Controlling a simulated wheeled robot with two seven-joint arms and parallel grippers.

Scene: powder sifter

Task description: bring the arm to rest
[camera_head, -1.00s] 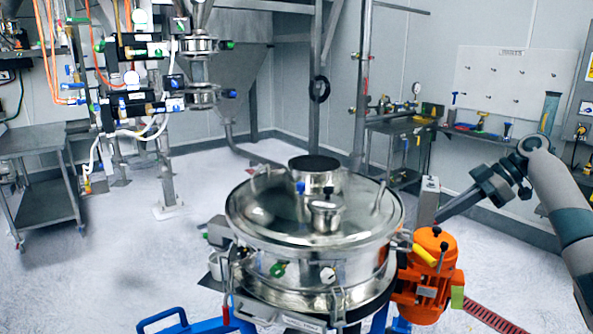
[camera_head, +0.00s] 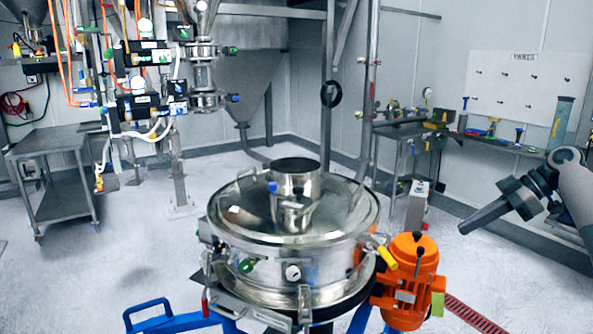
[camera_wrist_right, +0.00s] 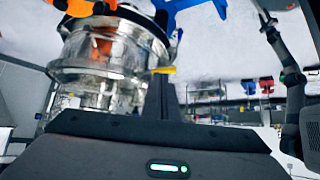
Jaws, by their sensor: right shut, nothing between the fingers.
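My right gripper (camera_head: 466,228) is at the right of the head view, to the right of the orange motor and above the floor. Its dark fingers are together, with nothing between them, and point left and down. My arm comes in from the right edge. The round steel sifter (camera_head: 290,252) stands in the middle of the head view, apart from the gripper. It also shows tilted in the right wrist view (camera_wrist_right: 100,60), beyond the dark gripper body. My left gripper is not in view.
The orange motor (camera_head: 411,268) with a yellow handle is on the sifter's right side. Blue base parts (camera_head: 150,312) are below it. A wall bench (camera_head: 490,138) with tools is behind my right arm. A grey cart (camera_head: 50,155) stands at left. Floor between is clear.

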